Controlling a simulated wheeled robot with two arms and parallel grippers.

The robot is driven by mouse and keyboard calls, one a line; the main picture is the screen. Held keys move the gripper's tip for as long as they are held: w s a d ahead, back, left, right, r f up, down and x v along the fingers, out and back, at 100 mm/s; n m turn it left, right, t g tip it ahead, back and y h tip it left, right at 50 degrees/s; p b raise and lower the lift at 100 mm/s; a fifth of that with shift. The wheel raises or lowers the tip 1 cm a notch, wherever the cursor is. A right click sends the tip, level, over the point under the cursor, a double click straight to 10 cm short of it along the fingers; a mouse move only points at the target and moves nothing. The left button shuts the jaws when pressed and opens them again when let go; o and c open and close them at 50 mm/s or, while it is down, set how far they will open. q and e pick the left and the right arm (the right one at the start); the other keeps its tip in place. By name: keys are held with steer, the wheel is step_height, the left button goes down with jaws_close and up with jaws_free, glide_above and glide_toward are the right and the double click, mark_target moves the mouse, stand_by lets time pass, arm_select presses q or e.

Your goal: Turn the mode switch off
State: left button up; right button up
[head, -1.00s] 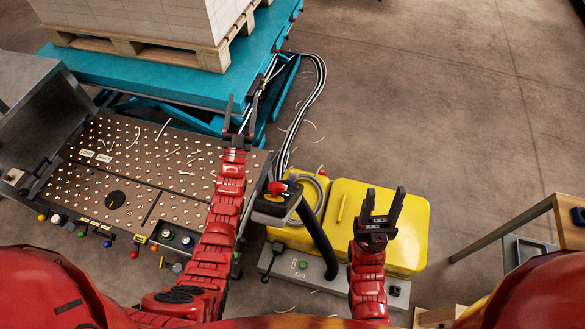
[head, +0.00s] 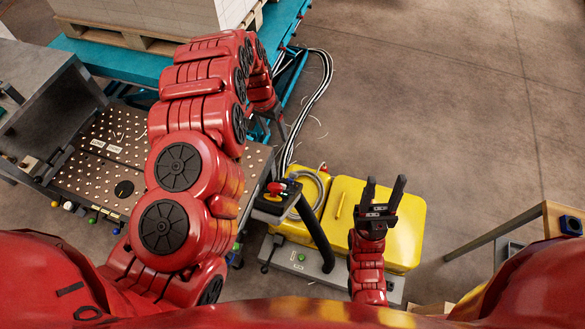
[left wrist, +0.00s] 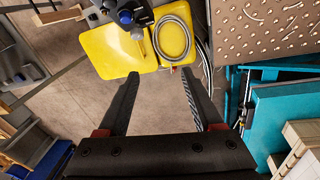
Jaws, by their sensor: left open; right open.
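No part clearly marked as the mode switch can be made out. A control box on a post (head: 272,205) carries a red knob (head: 275,188) and a small blue part. Its dark head also shows at the top of the left wrist view (left wrist: 130,14). Front-edge buttons on the perforated table (head: 84,215) are small, and my left arm hides some. My left gripper (left wrist: 160,78) is open and empty, apart from the box, with its fingers pointing toward the yellow machine. My right gripper (head: 385,186) is open and empty above the yellow machine (head: 405,235).
A teal lift (head: 115,58) with a pallet (head: 140,38) stands behind. A bench (head: 500,236) is at right. Floor (head: 440,90) beyond the machine is clear.

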arm_select(q)
steer(key=s+d+r+g, duration=0.1)
steer(key=s+d+r, duration=0.1)
steer(key=s, duration=0.1)
glide_toward(293, 173)
steer(key=x, duration=0.8)
steer(key=shift+w+a+f+p, duration=0.25)
steer(key=shift+p, duration=0.15)
steer(key=shift+s+d+f, duration=0.2)
steer(key=shift+d+f, duration=0.1)
steer(key=shift+f, duration=0.45)
jaws_close()
